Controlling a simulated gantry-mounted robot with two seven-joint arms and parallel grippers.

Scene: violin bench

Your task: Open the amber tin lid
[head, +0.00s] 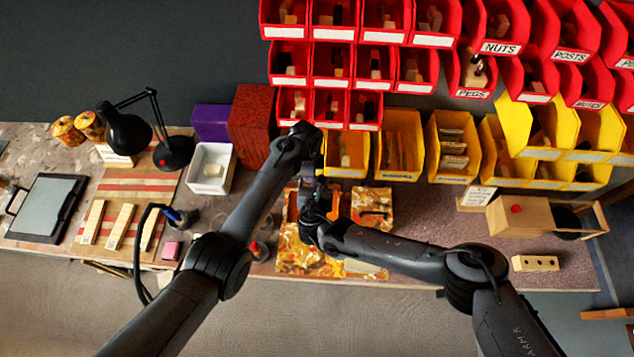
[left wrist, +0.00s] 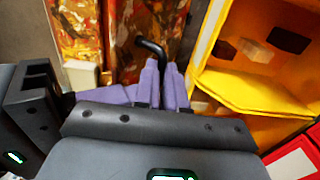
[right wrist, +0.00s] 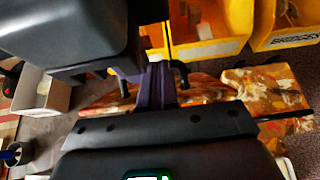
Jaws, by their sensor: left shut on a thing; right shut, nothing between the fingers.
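Orange-and-brown marbled pieces lie at the bench's middle, a larger one (head: 300,257) and a smaller one (head: 372,199) to its right. I cannot tell which is the amber tin or its lid. My left gripper (left wrist: 161,66) has purple fingers shut on a black bent rod (left wrist: 150,45), with a marbled surface (left wrist: 152,15) behind it. I cannot see what the rod joins. My right gripper (right wrist: 156,68) is shut and empty, close beside a dark bent rod (right wrist: 181,73) above the marbled pieces. Both arms overlap in the head view and hide the contact.
Yellow bins (head: 397,172) stand close behind the marbled pieces, below red bins (head: 412,62). A white box (head: 225,182) and a dark red box (head: 250,120) stand to the left. A wooden block with holes (head: 535,263) lies right.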

